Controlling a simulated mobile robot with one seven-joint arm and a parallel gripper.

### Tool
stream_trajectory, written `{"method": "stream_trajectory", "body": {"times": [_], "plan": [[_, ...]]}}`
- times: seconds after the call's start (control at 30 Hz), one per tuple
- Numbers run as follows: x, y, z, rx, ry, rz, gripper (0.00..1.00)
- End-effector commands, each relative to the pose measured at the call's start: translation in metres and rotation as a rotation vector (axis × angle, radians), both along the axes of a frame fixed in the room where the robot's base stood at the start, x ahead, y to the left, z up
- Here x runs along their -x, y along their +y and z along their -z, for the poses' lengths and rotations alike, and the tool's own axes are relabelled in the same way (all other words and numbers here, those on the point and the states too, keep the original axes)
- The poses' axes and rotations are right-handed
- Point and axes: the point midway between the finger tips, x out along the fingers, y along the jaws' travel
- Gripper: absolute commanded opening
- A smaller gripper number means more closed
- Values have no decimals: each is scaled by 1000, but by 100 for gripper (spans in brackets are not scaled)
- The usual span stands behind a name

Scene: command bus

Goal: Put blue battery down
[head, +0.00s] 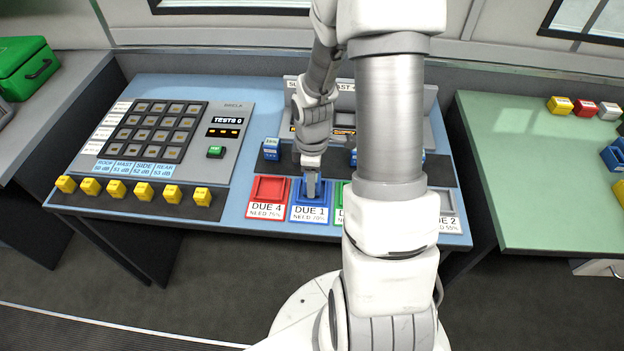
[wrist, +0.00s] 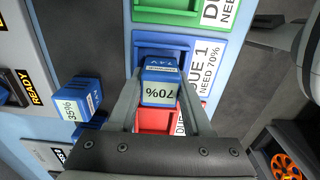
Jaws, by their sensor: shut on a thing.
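My gripper (head: 311,188) is shut on a blue battery (wrist: 160,82) marked 70%. In the wrist view the battery sits between the two fingers, over the blue tray (wrist: 196,70) labelled DUE 1 NEED 70%. In the head view the blue tray (head: 308,215) lies directly under my gripper, and the fingers reach down to it. I cannot tell whether the battery touches the tray floor. Another blue battery (wrist: 82,100), marked 35%, stands apart on the dark strip; in the head view a blue battery (head: 271,149) stands left of my gripper.
A red tray (head: 269,190) labelled DUE 4 is left of the blue one, and a green tray (head: 338,206) is right, partly hidden by my arm. The green table (head: 520,170) holds more batteries.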

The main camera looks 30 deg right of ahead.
Motion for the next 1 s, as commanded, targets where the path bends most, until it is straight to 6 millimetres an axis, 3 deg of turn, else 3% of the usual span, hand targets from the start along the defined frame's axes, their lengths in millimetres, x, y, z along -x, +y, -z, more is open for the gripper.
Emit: {"method": "stream_trajectory", "body": {"times": [0.07, 0.1, 0.27, 0.67, 1.0], "plan": [[0, 0, 3, 0, 0, 0, 0], [0, 0, 4, 0, 0, 0, 51], [0, 0, 3, 0, 0, 0, 80], [0, 0, -5, 0, -2, 0, 80], [-1, -1, -74, 2, -5, 2, 80]]}}
